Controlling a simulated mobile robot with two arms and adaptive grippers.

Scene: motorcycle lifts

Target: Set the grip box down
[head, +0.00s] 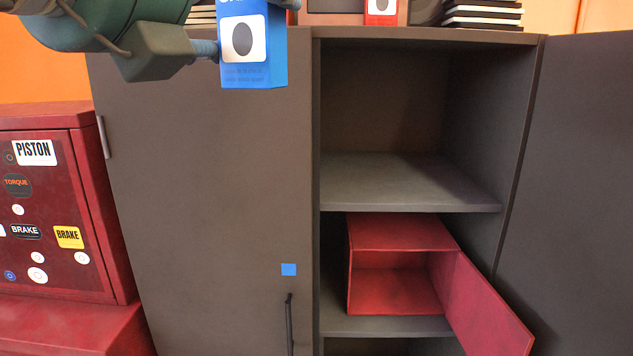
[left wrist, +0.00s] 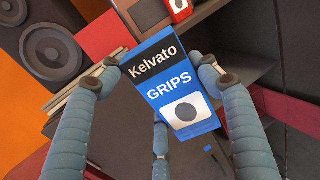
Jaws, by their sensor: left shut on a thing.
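The grip box (head: 254,45) is a blue carton with a white label and a dark oval, at the top of the head view in front of the closed cabinet door. In the left wrist view the grip box (left wrist: 170,85) reads "Kelvato GRIPS" and hangs tilted. My left gripper (head: 207,48) holds it from the left; in the left wrist view its blue-grey fingers (left wrist: 160,72) are around the box's sides. The contact at the back is hidden. My right gripper is in neither view.
The dark cabinet has a bare upper shelf (head: 405,183). Below it stands an open red box (head: 400,232) with its door swung out right. The right cabinet door (head: 575,160) is open. A small red carton (head: 381,10) and black stack (head: 483,14) stand on top. A red stickered cabinet (head: 60,215) is left.

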